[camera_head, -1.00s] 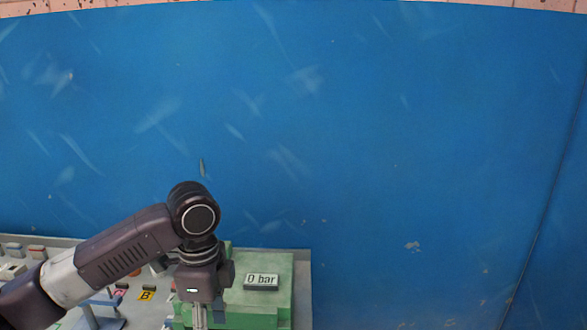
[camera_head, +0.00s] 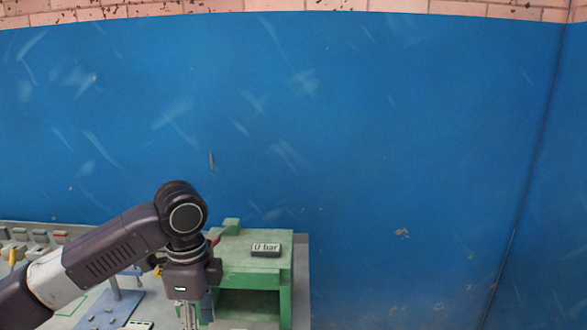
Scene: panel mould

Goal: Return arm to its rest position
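My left arm comes in from the lower left of the head view, bent at a round dark joint. Its gripper (camera_head: 188,318) points down in front of the left side of a green block-like stand (camera_head: 285,280). The fingers are cut off by the bottom edge, so whether they are open or shut does not show. My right gripper is not in view.
A grey panel (camera_head: 75,318) with a row of switches (camera_head: 40,236) and a blue plate (camera_head: 110,310) lies at the lower left. A blue wall (camera_head: 400,130) fills the background.

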